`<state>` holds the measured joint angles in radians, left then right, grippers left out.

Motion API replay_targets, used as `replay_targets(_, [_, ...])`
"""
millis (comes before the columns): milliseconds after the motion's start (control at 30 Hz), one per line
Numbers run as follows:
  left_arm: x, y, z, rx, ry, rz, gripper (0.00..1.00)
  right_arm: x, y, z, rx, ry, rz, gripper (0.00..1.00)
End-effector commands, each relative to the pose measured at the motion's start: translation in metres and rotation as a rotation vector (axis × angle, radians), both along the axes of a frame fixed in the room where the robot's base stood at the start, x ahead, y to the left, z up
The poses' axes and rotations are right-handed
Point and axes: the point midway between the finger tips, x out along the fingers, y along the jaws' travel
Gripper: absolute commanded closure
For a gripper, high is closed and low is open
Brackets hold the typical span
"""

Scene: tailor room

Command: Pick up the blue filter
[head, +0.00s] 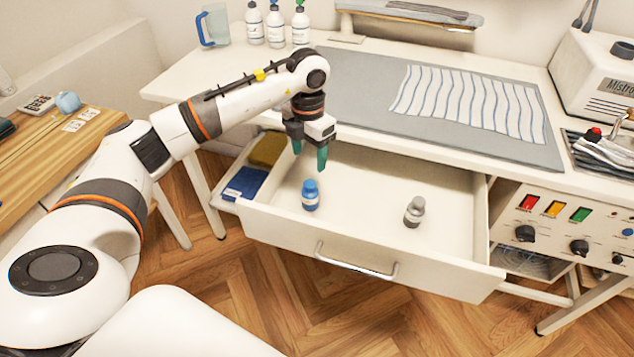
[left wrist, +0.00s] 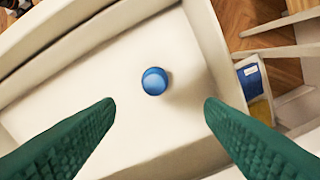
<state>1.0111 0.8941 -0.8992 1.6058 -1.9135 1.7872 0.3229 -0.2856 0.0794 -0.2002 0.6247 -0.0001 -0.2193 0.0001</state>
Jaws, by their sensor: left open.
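The blue filter (head: 310,195) is a small blue bottle-shaped piece standing upright in the open white drawer (head: 365,257), in its left part. In the left wrist view the blue filter (left wrist: 154,81) shows from above, ahead of and between the fingertips, touching neither. My left gripper (head: 309,157) is open and empty, with green fingers pointing down above the drawer, higher than the filter and just behind it. Its green fingers also show in the left wrist view (left wrist: 159,105). My right gripper is in neither view.
A grey bottle-shaped piece (head: 414,212) stands in the drawer to the right. A side tray (head: 222,205) with blue and yellow items is left of the drawer. The tabletop with a grey mat (head: 365,80) and striped cloth (head: 470,103) lies behind. The drawer floor between the two pieces is clear.

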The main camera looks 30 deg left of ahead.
Motion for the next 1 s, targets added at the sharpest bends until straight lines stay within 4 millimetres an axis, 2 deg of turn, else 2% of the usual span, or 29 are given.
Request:
replay_targets(133, [-0.002, 0.000, -0.020, -0.001, 0.006, -0.001, 0.37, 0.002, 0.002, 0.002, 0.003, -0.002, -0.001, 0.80])
replay_targets(300, [-0.002, 0.000, -0.050, 0.000, 0.005, 0.000, 0.37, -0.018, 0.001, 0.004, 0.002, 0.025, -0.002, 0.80])
replay_targets(433, [-0.001, -0.001, -0.064, 0.000, 0.004, 0.000, 0.37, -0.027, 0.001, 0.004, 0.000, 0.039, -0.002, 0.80])
replay_targets(567, [-0.002, -0.001, -0.071, 0.000, 0.003, -0.001, 0.37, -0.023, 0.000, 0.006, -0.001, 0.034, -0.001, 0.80])
replay_targets(833, [-0.004, -0.005, -0.109, -0.001, 0.004, -0.001, 0.37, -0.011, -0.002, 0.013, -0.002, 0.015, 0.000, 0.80])
replay_targets(1000, [-0.004, -0.005, -0.119, 0.000, 0.001, 0.000, 0.37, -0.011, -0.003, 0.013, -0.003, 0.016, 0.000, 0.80])
